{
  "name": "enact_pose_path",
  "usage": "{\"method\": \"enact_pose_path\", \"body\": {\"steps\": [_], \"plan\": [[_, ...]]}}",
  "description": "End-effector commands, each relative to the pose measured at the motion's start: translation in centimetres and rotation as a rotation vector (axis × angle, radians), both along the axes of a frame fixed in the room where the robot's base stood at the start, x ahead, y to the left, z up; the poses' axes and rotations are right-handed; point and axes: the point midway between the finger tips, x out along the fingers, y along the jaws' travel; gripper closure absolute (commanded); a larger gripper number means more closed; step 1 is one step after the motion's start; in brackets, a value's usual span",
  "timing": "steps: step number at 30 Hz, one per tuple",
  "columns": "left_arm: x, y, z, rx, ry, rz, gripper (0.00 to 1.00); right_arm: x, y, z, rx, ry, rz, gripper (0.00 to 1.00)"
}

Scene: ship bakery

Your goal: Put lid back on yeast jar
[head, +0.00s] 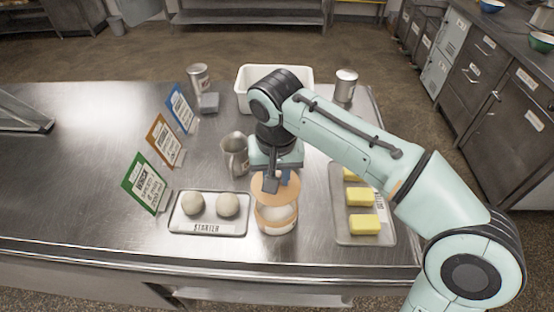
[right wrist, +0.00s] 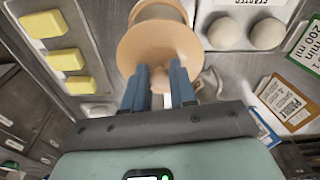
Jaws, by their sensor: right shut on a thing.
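The yeast jar (head: 276,222) stands near the front edge of the counter, between the dough tray and the butter tray. It looks pale, with a tan rim band. The round tan lid (head: 264,193) is just above the jar, slightly left of its middle in the head view; whether it touches cannot be told. My right gripper (right wrist: 160,82) is shut on the lid's knob, with the lid (right wrist: 136,45) beyond the blue fingertips and part of the jar (right wrist: 160,10) behind it. In the head view my right gripper (head: 276,180) partly hides the lid. My left gripper is not in view.
The dough tray (head: 240,227) with two balls is close on the left, the butter tray (head: 340,230) close on the right. A metal jug (head: 234,155) stands behind. Sign cards (head: 146,184), cans (head: 345,85) and a white bin (head: 243,78) stand farther off.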

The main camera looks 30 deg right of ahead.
Motion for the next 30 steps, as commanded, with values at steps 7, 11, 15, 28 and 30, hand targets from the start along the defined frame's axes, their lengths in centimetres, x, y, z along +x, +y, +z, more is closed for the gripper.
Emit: {"method": "enact_pose_path", "body": {"steps": [7, 11, 15, 28, 30], "plan": [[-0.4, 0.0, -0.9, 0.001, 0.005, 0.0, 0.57, 0.0, 0.0, -0.9, 0.0, 0.0, 0.0, 1.0], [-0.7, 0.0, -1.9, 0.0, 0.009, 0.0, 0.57, 0.0, 0.0, -1.9, 0.0, 0.0, 0.0, 1.0], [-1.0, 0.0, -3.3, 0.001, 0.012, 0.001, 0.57, 0.0, 0.0, -3.3, 0.0, 0.001, 0.0, 1.0], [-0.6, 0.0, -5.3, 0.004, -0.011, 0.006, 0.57, 0.0, 0.0, -6.4, 0.0, 0.0, 0.0, 1.0], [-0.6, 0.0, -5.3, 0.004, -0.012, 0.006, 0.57, 0.0, 0.0, -6.4, 0.0, 0.0, 0.0, 1.0]]}}
